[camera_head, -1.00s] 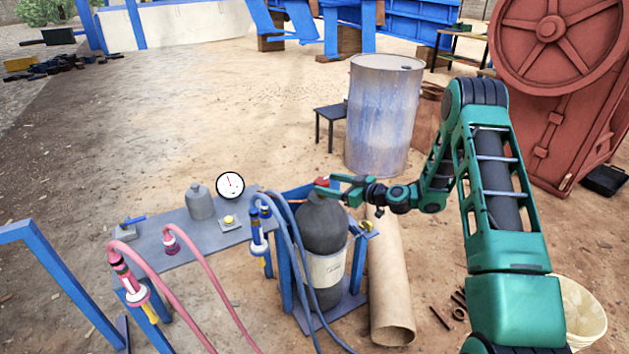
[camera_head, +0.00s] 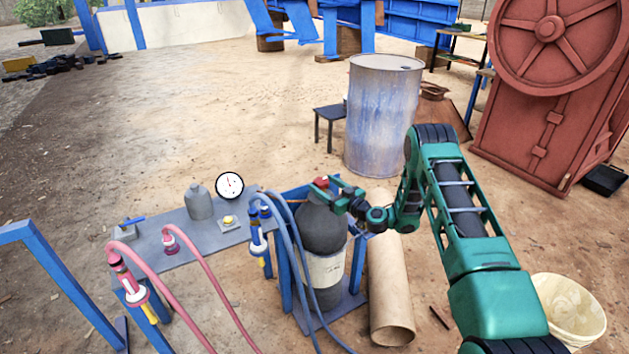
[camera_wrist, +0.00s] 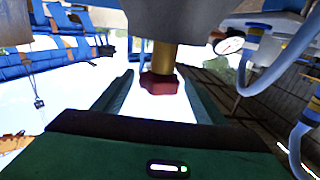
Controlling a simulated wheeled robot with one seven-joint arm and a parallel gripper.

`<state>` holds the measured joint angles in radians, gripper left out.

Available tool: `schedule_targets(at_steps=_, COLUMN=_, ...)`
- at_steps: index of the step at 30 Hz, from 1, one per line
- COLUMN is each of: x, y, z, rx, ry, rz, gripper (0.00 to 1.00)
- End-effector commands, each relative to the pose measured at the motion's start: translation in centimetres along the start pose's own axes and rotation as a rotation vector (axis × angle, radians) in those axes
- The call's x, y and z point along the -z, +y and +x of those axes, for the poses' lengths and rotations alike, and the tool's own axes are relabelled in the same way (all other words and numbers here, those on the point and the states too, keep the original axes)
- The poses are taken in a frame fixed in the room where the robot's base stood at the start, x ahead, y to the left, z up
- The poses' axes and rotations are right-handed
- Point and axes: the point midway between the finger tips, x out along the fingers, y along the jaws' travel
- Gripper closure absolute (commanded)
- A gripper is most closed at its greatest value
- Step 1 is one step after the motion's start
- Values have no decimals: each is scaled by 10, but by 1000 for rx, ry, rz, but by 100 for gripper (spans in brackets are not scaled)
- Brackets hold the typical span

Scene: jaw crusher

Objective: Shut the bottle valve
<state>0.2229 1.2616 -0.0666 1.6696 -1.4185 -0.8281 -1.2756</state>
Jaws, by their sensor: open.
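The bottle (camera_head: 322,228) is a dark grey cylinder with a pale label, standing upright in a blue stand in the head view. Its red valve knob (camera_head: 321,183) sits at the top. In the wrist view the red knob (camera_wrist: 161,84) is on a brass stem. My green gripper (camera_head: 338,194) is at the bottle top in the head view. In the wrist view my gripper (camera_wrist: 158,80) is open, with one finger on each side of the knob and visible gaps between. I cannot tell how far the valve is turned.
Blue hoses (camera_head: 290,238) hang close left of the bottle. A grey bench (camera_head: 190,238) with a round gauge (camera_head: 229,186) stands further left. A cardboard tube (camera_head: 390,295) lies to the right. A rusty blue-white drum (camera_head: 381,120) stands behind.

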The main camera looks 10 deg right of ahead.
Motion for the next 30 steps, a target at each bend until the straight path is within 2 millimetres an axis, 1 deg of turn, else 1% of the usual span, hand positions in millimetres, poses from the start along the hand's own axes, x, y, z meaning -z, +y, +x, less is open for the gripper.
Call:
schedule_targets(at_steps=1, x=1, y=-1, z=10, rx=3, ry=3, rz=-4, gripper=35)
schedule_targets(at_steps=3, x=1, y=-1, z=22, rx=2, ry=2, rz=-4, gripper=35)
schedule_targets(at_steps=6, x=1, y=0, z=38, rx=0, ry=2, rz=-3, gripper=35)
schedule_targets(at_steps=10, x=1, y=1, z=52, rx=0, ry=1, rz=-3, gripper=35)
schedule_targets(at_steps=15, x=1, y=1, z=61, rx=-2, ry=0, rz=-1, gripper=35)
schedule_targets(at_steps=23, x=0, y=2, z=61, rx=-3, ry=0, rz=0, gripper=35)
schedule_targets(at_steps=24, x=0, y=3, z=61, rx=-3, ry=0, rz=0, gripper=38)
schedule_targets(at_steps=29, x=0, y=3, z=61, rx=-4, ry=0, rz=0, gripper=76)
schedule_targets(at_steps=30, x=0, y=3, z=61, rx=-4, ry=0, rz=0, gripper=76)
